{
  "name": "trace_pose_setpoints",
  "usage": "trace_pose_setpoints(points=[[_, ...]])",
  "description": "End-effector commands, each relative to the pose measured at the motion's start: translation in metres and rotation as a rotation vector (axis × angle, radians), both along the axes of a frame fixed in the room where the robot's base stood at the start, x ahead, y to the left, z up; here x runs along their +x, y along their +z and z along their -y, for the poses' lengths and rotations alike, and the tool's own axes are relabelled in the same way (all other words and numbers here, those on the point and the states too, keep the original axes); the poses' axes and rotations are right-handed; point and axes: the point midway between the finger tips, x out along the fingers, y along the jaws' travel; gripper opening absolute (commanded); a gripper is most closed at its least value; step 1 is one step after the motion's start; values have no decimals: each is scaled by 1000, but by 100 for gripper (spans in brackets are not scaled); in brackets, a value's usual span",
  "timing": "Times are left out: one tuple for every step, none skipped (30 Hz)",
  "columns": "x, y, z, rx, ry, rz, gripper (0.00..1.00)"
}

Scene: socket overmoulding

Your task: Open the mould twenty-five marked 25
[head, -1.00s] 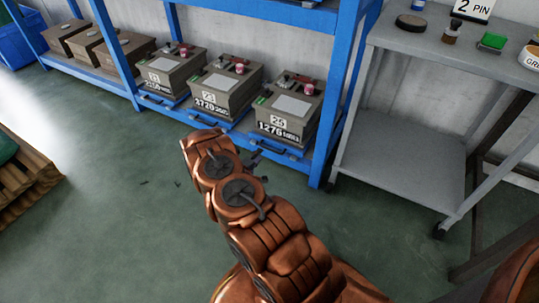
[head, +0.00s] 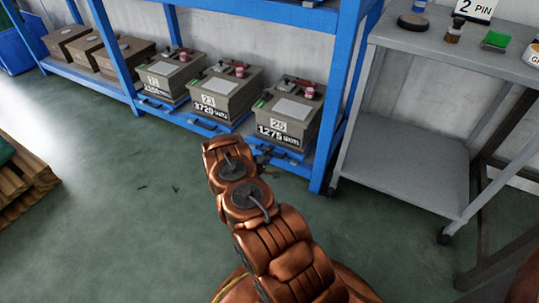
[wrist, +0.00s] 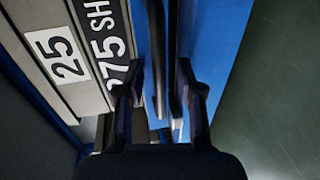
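The mould twenty-five (head: 306,124) is a grey-brown box with a white "25" plate, on the lower shelf of the blue rack. Its lid looks closed, with a pale panel and a red-capped item on top. In the wrist view its front (wrist: 35,15) fills the left side, the label turned sideways. My gripper (wrist: 162,78) is open, one finger on each side of a dark handle bar (wrist: 157,55) on the blue tray front. I cannot tell whether the fingers touch the bar. In the head view my gripper (head: 263,160) is just below the box's front left, partly hidden by my arm.
Mould 23 (head: 211,107) and another mould (head: 166,83) stand to the left, with more boxes beyond. The blue rack post (head: 330,130) is close on the right, then a grey trolley (head: 400,168).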

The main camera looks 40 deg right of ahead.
Motion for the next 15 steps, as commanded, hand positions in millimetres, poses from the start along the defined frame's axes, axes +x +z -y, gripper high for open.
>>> trace_pose_setpoints(points=[[0,0,0,0,0,0,37],[0,0,0,0,0,0,37],[0,0,0,0,0,0,37],[0,0,0,0,0,0,37],[0,0,0,0,0,0,36],[0,0,0,0,0,0,31],[0,0,0,0,0,0,28],[0,0,0,0,0,0,25],[0,0,0,0,0,0,21],[0,0,0,0,0,0,18],[0,0,0,0,0,0,15],[0,0,0,0,0,0,11],[0,0,0,0,0,0,8],[0,0,0,0,0,0,4],[0,0,0,0,0,0,0]])
